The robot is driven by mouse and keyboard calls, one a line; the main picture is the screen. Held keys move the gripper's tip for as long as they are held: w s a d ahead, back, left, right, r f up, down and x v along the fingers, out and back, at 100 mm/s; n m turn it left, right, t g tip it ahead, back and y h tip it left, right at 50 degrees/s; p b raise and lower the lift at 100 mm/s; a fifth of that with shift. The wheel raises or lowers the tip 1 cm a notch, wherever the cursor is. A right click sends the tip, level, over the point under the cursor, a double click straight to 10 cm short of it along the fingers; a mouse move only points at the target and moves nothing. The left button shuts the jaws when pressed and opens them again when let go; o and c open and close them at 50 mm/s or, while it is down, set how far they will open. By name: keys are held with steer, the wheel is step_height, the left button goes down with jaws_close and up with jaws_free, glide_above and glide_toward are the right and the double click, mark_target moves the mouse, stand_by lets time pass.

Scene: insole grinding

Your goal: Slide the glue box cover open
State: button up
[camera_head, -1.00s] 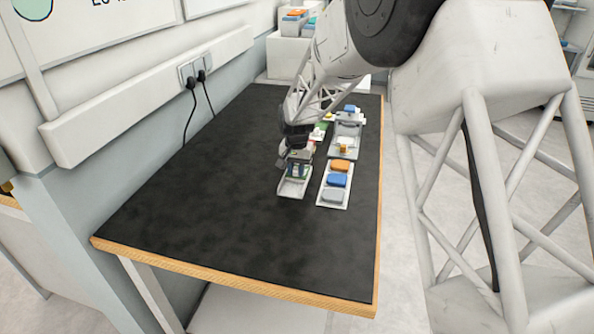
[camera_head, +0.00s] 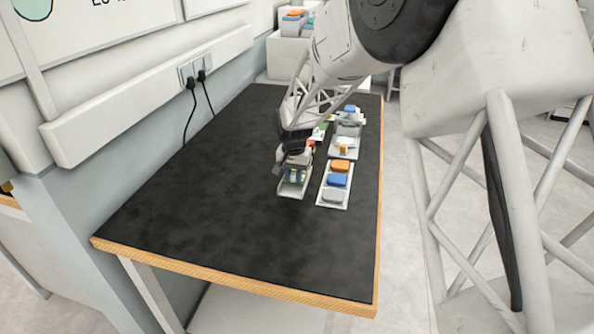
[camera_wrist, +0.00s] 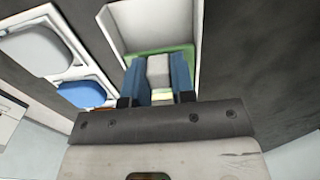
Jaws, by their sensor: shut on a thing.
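The glue box (camera_head: 291,194) is a small white open-topped box on the black table, and its bare white inside (camera_wrist: 152,24) fills the top of the wrist view. A green plate (camera_wrist: 190,52), which looks like the cover, lies across the part of the box nearer my wrist. My gripper (camera_head: 296,176) is over the box. In the wrist view, my gripper (camera_wrist: 157,68) has its two blue fingers shut on a grey block (camera_wrist: 158,66) standing at the green plate. The fingers hide the plate's middle. Whether the block is fixed to the plate cannot be told.
Just right of the box stands a white tray (camera_head: 324,204) with orange, blue and grey pads. Farther back is another white tray (camera_head: 346,152) with small items. The black table (camera_head: 215,200) is clear to the left and in front.

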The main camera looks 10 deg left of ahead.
steer(key=shift+s, duration=1.55)
steer(key=o, duration=0.6)
steer(key=shift+o, duration=0.2)
steer(key=shift+r, duration=0.1)
step_height(320, 180, up, 7)
steer(key=shift+d, duration=0.1)
